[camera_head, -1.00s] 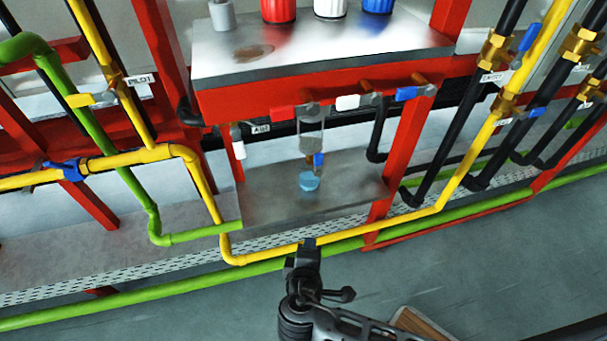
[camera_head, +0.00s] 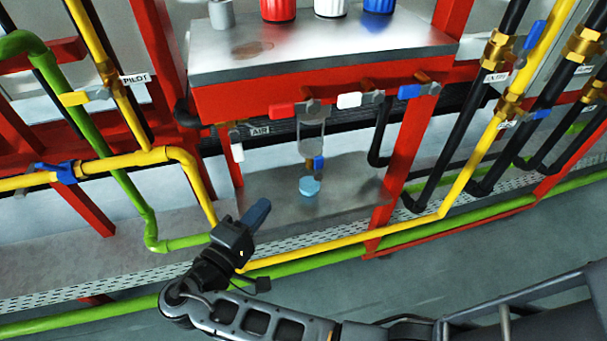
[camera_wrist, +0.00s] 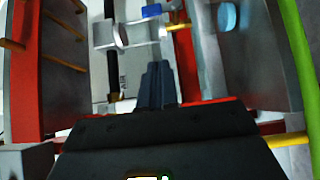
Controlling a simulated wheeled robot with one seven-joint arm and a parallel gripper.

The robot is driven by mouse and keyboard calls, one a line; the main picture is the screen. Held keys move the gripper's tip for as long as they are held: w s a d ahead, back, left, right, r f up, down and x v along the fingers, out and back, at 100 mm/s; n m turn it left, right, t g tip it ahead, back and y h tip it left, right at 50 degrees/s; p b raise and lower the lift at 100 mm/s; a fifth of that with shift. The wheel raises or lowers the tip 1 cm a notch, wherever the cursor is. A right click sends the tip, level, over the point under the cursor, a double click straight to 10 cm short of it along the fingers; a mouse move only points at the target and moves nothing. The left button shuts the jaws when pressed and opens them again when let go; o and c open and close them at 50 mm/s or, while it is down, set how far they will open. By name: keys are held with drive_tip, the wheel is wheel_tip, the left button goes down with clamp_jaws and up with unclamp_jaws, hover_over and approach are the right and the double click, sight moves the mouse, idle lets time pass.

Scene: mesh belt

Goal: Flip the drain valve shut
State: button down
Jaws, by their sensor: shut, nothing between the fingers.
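A small valve with a blue lever (camera_head: 318,163) hangs below a clear sight glass (camera_head: 312,130) at the middle of the red-framed bench. It appears to be the drain valve; no label on it is readable. In the wrist view, the blue lever (camera_wrist: 151,10) shows near the top, beyond my closed fingers (camera_wrist: 157,82), and the light blue disc (camera_wrist: 227,16) is to the right.
Red (camera_head: 284,110), white (camera_head: 348,101) and blue (camera_head: 409,92) handles line the bench's front edge above. A white handle (camera_head: 237,151) marked AIR hangs left of the sight glass. Yellow (camera_head: 340,241) and green pipes (camera_head: 420,232) run across in front of the shelf.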

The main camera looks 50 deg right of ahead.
approach(319, 169)
drive_tip(key=w+d, duration=0.3)
drive_tip(key=d, duration=0.2)
drive_tip(key=shift+d+r+p, duration=0.25)
drive_tip(key=shift+d+p, duration=0.1)
drive_tip(key=shift+p, duration=0.15)
